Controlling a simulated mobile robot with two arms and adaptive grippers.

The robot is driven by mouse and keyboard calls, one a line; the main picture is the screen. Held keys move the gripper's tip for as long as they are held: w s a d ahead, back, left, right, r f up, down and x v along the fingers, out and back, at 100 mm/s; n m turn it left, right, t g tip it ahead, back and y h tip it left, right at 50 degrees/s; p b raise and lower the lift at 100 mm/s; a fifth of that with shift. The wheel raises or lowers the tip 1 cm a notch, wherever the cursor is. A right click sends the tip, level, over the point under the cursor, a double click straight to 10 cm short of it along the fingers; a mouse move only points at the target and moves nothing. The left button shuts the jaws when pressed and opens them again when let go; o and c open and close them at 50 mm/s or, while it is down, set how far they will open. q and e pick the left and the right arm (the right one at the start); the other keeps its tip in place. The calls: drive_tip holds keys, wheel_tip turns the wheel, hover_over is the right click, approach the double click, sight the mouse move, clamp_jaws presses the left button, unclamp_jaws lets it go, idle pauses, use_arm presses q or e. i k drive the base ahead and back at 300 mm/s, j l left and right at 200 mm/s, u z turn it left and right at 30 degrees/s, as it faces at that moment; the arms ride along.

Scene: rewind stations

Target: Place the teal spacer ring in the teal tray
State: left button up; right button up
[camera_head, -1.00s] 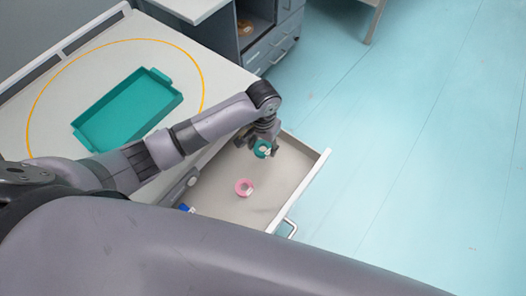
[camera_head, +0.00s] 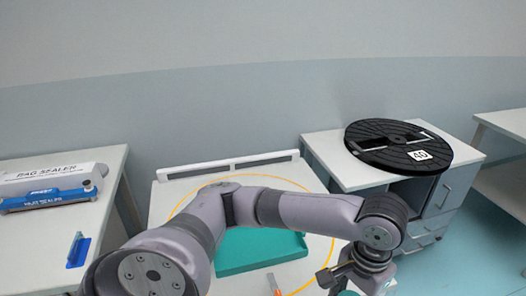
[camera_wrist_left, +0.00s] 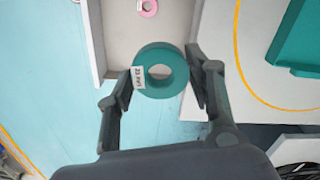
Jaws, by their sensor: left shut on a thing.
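The teal spacer ring (camera_wrist_left: 160,91), with a white label on its left side, sits between the fingers of my left gripper (camera_wrist_left: 163,78) in the left wrist view. The gripper is shut on it, above the open drawer (camera_wrist_left: 118,35). In the head view my left gripper (camera_head: 350,272) is at the bottom, right of the tray, and the ring is mostly hidden. The teal tray (camera_head: 262,252) lies on the table inside a yellow outline, partly covered by my arm. Its edge also shows at the upper right of the left wrist view (camera_wrist_left: 302,38). My right gripper is out of view.
A pink ring (camera_wrist_left: 148,7) lies in the drawer. A black reel (camera_head: 365,141) rests on the cabinet at right. A small orange-tipped object (camera_head: 272,283) shows near the tray's front.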

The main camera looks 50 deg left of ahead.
sight(255, 242)
drive_tip(key=i+u, duration=0.1)
drive_tip(key=u, duration=1.2)
drive_tip(key=i+l+u, duration=0.1)
drive_tip(key=i+l, duration=0.3)
drive_tip(key=l, duration=0.25)
drive_tip(key=u, duration=0.05)
